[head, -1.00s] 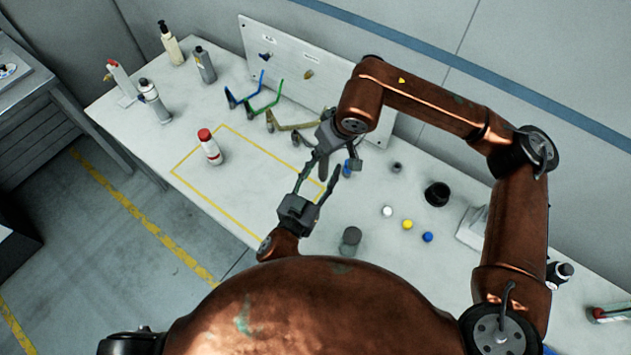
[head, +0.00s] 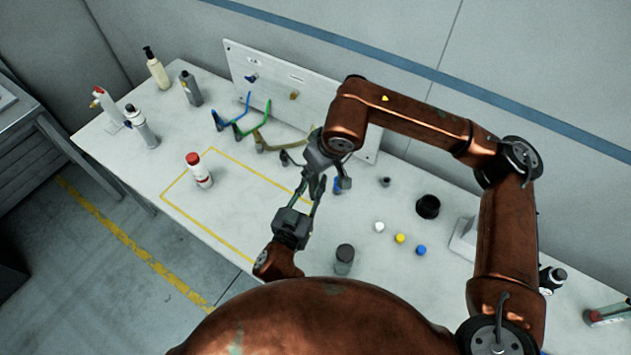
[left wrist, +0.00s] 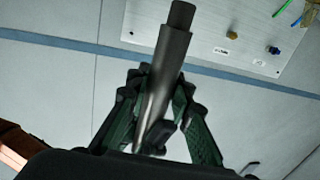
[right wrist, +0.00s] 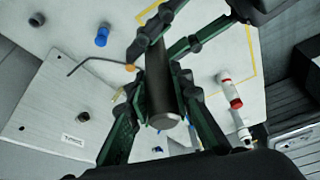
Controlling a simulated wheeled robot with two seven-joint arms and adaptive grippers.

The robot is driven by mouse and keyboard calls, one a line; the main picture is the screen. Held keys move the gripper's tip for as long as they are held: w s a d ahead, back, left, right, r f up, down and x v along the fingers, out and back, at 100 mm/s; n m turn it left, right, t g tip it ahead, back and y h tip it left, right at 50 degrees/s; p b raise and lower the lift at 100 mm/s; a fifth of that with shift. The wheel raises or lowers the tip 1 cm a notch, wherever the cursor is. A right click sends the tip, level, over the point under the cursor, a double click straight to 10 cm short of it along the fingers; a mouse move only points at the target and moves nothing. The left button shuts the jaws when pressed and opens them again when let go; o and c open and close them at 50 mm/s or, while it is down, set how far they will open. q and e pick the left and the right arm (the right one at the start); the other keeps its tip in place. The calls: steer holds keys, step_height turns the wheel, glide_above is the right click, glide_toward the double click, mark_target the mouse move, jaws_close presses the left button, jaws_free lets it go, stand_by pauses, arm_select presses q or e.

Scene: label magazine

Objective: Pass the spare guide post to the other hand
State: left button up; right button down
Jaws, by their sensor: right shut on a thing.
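The spare guide post is a dark grey cylinder. In the right wrist view the post (right wrist: 161,90) runs lengthwise between the fingers of my right gripper (right wrist: 160,95), which is shut on it. In the left wrist view the post (left wrist: 165,80) lies between the fingers of my left gripper (left wrist: 160,95), which stand apart on its two sides. In the head view my left gripper (head: 313,190) meets my right gripper (head: 328,178) over the table, and the fingers overlap. The post is mostly hidden there, and finger contact on the left is unclear.
A labelled panel (head: 300,86) stands at the back of the table, with blue, green and tan bent guides before it. A red-capped bottle (head: 199,172) stands in the yellow outline. Small white, yellow (head: 400,238) and blue caps, a black cup (head: 428,207) and a grey cylinder (head: 344,260) are right.

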steer(key=shift+w+a+r, duration=0.1)
steer(key=shift+a+r, duration=0.05)
steer(key=shift+a, duration=0.05)
steer(key=c, duration=2)
jaws_free()
steer(key=shift+c, duration=0.2)
steer(key=o, duration=0.4)
steer(key=shift+d, duration=0.1)
steer(key=v, duration=1.2)
